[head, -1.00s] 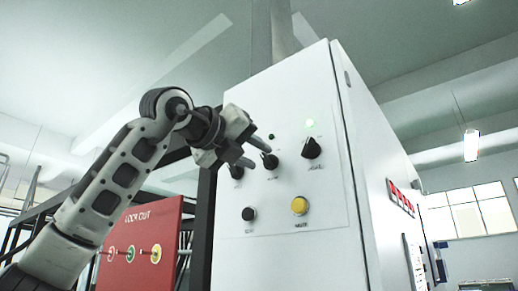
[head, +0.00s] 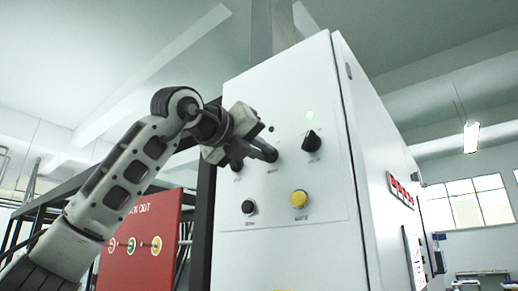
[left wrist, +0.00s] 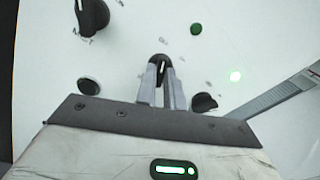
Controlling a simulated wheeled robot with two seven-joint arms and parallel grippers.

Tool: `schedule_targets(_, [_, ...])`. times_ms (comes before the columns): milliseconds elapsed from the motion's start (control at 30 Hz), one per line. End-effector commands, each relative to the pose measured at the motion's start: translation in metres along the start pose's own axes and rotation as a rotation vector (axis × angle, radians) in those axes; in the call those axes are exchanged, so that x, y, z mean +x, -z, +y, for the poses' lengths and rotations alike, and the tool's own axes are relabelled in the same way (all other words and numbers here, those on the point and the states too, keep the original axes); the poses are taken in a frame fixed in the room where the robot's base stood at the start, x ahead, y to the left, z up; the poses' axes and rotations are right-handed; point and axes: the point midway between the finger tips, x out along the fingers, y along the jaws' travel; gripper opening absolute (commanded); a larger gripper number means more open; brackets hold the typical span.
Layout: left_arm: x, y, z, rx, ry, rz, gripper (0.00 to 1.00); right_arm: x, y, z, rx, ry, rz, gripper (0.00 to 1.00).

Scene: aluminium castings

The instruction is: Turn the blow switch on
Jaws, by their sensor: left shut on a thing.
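A white control cabinet (head: 290,240) carries a row of three black rotary switches. The labels are too small to read, so I cannot tell which one says blow. My left gripper (head: 262,154) is shut on the middle switch (head: 270,155). In the left wrist view both fingers (left wrist: 161,84) flank this switch's black knob (left wrist: 161,62), whose white mark shows between them. The right switch (head: 312,142) is free, and the left one (head: 237,165) is partly hidden behind my gripper. My right gripper is not in view.
Below the switches are a black button (head: 249,207) and a yellow button (head: 299,198). Above are a dark green lamp (head: 271,129) and a lit green lamp (head: 309,115). A red lockout board (head: 140,250) stands at the left, beside a dark frame.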

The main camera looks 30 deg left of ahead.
Motion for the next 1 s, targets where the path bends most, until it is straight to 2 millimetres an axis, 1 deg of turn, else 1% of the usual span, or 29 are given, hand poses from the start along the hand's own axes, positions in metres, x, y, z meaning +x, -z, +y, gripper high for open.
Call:
schedule_targets(267, [0.0,-0.001,0.0,0.138,0.0,0.002,0.0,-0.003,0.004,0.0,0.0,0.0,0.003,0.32])
schedule_targets(1000, [-0.001,-0.001,0.0,0.8,0.0,-0.001,0.0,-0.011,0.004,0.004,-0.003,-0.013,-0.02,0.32])
